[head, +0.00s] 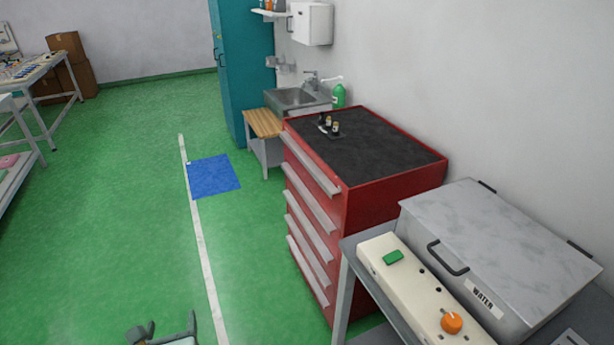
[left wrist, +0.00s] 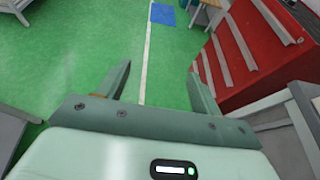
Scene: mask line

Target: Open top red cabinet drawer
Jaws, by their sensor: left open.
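The red cabinet (head: 390,196) stands against the right wall, with a black top and several drawers with long light-grey handles. Its top drawer handle (head: 311,166) runs along the upper front edge, and the drawers look closed. The cabinet (left wrist: 262,75) also fills the upper right of the left wrist view, seen at a tilt. My left gripper (head: 171,322) is at the bottom of the head view, over the floor to the left of the cabinet. Its fingers (left wrist: 159,75) are apart and empty, clear of the handles. My right gripper is not in view.
A grey table with a water bath (head: 498,250) and a cream control panel (head: 424,290) stands close to the cabinet's near side. A sink (head: 297,98) and wooden stool (head: 263,123) lie beyond. The green floor (head: 120,220) in front is clear.

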